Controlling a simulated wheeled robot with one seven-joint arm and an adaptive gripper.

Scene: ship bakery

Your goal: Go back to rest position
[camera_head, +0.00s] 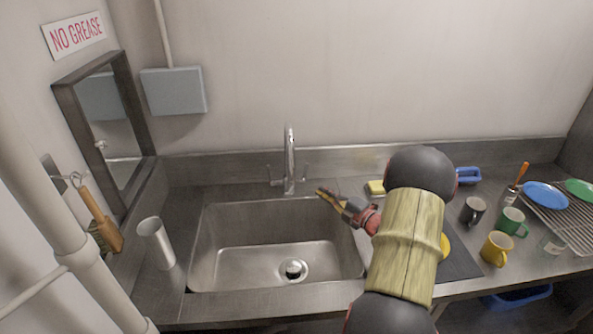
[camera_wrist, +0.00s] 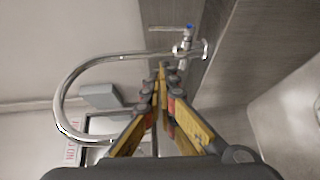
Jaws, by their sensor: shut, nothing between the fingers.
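My gripper (camera_head: 328,197) is over the right part of the sink (camera_head: 215,245), near its back edge, pointing left. In the wrist view my gripper's yellow fingers (camera_wrist: 162,72) meet at the tips with nothing between them. My arm comes in from the lower right and hides part of the counter behind it. The chrome faucet (camera_head: 289,165) stands behind the sink, to the left of my gripper. The faucet's curved spout (camera_wrist: 70,85) spans the left of the wrist view, apart from the fingers as far as I can tell.
A metal cup (camera_head: 156,243) stands left of the sink. Right of my arm are a dark mug (camera_head: 473,210), a green mug (camera_head: 511,221), a yellow mug (camera_head: 497,248) and a rack (camera_head: 570,232) with plates. A sponge (camera_head: 376,187) lies behind my arm. The sink basin is empty.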

